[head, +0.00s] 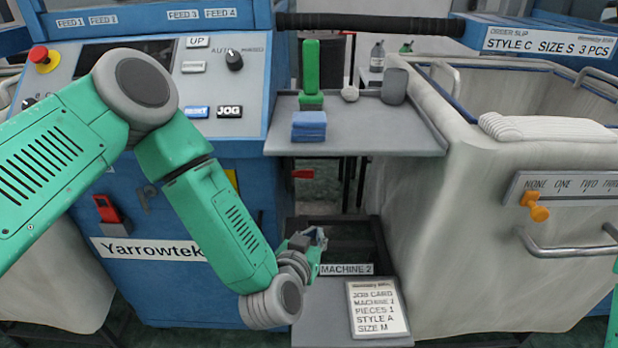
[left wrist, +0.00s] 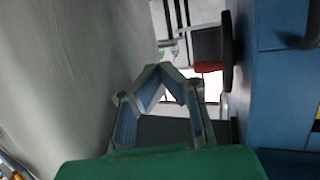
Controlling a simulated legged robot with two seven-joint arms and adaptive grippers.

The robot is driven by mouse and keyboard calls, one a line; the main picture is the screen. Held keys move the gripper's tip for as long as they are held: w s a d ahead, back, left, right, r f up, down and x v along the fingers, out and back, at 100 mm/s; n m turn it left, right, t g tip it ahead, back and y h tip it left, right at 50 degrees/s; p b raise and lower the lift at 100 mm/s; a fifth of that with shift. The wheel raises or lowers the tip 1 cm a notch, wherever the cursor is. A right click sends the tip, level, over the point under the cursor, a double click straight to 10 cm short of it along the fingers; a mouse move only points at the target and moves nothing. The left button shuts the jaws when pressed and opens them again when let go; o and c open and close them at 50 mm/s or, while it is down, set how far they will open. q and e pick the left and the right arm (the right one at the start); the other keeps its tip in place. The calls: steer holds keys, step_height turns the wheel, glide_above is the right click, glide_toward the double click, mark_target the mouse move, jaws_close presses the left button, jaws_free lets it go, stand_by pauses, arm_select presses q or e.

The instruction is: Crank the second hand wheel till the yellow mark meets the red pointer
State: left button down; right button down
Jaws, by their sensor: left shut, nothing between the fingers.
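My left gripper (head: 316,238) is low in front of the blue Yarrowtek machine, left of the grey fabric bin. In the left wrist view its fingers (left wrist: 160,70) meet at the tips, shut and empty. A red piece (head: 302,174) juts from the machine's right side; a red piece also shows in the left wrist view (left wrist: 207,67). It may be the pointer. Beside it is a dark disc seen nearly edge-on (left wrist: 228,62), possibly a hand wheel. My fingers look apart from it. A yellow patch (head: 232,182) shows partly behind my arm. I cannot make out a yellow wheel mark. My right gripper is out of view.
A grey shelf (head: 400,141) with blue folded cloth (head: 309,126) and a green object (head: 311,75) overhangs the gap. The grey bin (head: 450,220) bounds the right. A job card (head: 377,308) lies below. A "Machine 2" label (head: 346,269) is nearby.

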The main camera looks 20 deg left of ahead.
arm_select(q)
steer(key=w+a+r+n+t+y+b, duration=0.1)
steer(key=w+a+r+n+t+y, duration=0.2)
steer(key=w+r, duration=0.35)
step_height(320, 180, up, 3)
steer(key=y+b, duration=0.3)
steer(key=b, duration=0.1)
glide_above(305, 173)
steer(key=shift+w+a+n, duration=0.1)
steer(key=shift+w+n, duration=0.2)
step_height(305, 173, down, 3)
steer(key=shift+s+b, duration=0.15)
steer(key=shift+b, duration=0.3)
steer(key=shift+s+a+f, duration=0.1)
steer(key=shift+f, duration=0.2)
